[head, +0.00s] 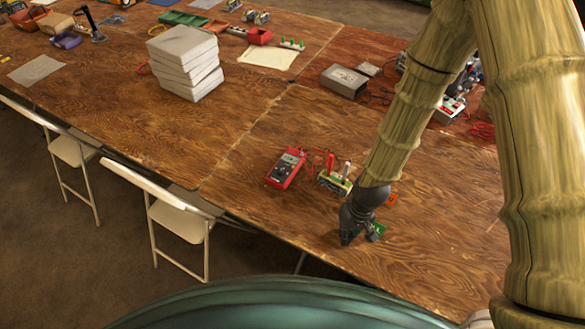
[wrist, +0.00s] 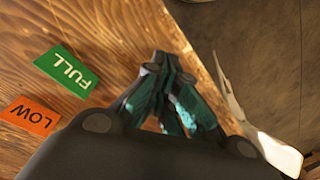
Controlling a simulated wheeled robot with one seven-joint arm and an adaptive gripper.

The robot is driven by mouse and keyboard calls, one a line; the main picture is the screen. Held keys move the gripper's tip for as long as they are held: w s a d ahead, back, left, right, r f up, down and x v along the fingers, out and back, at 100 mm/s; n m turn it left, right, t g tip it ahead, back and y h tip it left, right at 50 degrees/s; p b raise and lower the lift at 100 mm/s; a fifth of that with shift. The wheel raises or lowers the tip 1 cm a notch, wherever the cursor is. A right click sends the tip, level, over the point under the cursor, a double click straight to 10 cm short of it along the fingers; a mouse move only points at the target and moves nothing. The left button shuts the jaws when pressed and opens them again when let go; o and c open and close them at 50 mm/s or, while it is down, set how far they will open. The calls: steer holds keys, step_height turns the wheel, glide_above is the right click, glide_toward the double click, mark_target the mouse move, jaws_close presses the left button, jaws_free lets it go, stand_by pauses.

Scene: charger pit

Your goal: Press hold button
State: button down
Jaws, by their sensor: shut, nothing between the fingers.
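A red multimeter (head: 286,168) with a dark face lies on the wooden table, left of my arm in the head view. Its buttons are too small to make out, so I cannot tell which one is hold. My gripper (head: 360,236) is low over the table's front edge, to the right of and nearer than the meter, apart from it. In the wrist view my gripper (wrist: 164,66) has its dark green fingers drawn together at the tips, with nothing between them. The meter is not in the wrist view.
A green FULL card (wrist: 67,70) and an orange LOW card (wrist: 29,115) lie left of the fingers. A holder (head: 335,182) with upright posts and red leads stands beside the meter. White books (head: 185,60) are stacked farther back. A folding chair (head: 180,220) stands at the front edge.

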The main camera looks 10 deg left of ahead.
steer(key=s+d+f+m, duration=0.2)
steer(key=s+d+f, duration=0.2)
steer(key=s+d, duration=0.3)
steer(key=s+d+f+m, duration=0.1)
steer(key=s+d+f, duration=0.35)
steer(key=s, duration=0.45)
steer(key=s+d+f+t+h+b, duration=0.1)
steer(key=s+d+f+b, duration=0.3)
steer(key=f+b, duration=0.3)
steer(key=shift+f+m+h+b, duration=0.15)
steer(key=shift+m+h+b, duration=0.2)
steer(key=shift+b, duration=0.5)
